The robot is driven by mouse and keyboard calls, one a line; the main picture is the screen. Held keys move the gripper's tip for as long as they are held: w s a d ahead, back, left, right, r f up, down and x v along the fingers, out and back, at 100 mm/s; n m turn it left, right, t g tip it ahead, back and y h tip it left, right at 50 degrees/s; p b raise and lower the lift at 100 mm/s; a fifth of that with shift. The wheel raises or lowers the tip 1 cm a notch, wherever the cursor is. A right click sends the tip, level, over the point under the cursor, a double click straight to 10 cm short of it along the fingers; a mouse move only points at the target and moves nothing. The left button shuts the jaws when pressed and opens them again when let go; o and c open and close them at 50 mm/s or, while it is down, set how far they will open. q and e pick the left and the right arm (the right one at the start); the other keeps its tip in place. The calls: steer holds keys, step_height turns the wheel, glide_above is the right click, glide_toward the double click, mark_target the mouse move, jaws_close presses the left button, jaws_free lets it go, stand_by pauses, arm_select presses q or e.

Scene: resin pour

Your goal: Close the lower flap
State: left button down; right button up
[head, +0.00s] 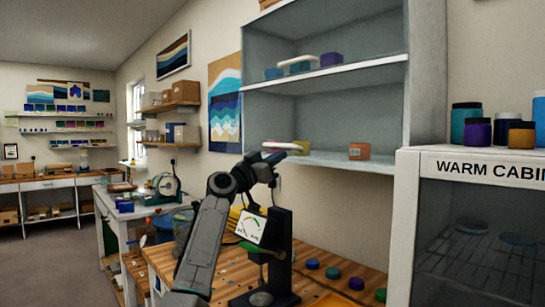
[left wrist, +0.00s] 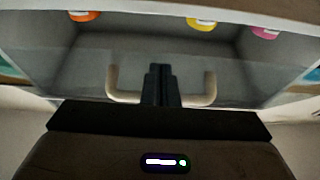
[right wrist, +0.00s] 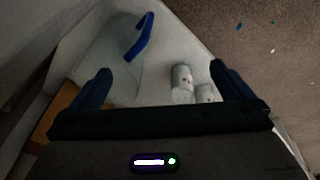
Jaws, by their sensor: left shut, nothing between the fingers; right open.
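The wall cabinet (head: 406,100) is grey-white with two compartments. The lower flap shows in the left wrist view as a faint clear pane (left wrist: 75,78) with a tan U-shaped handle (left wrist: 125,97). In the head view that pale handle (head: 283,146) is at the front of the lower compartment; the pane's angle is hard to tell. My left gripper (head: 272,165) is shut and empty right at the handle. In the left wrist view its fingertips (left wrist: 160,70) overlap the middle of the bar; contact is unclear. My right gripper (right wrist: 160,80) is open and empty, outside the head view.
An orange-pink jar (head: 359,151) stands in the lower compartment. The warm cabinet (head: 470,167), with jars on top, stands at the right. A dark stand with a gauge (head: 252,227) and several coloured lids are on the workbench (head: 330,288). White cans (right wrist: 181,77) lie near my right gripper.

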arm_select(q)
steer(key=shift+w+d+f, duration=0.4)
steer(key=shift+w+d, duration=0.3)
steer(key=shift+w+d+f, duration=0.35)
steer(key=shift+w+d, duration=0.3)
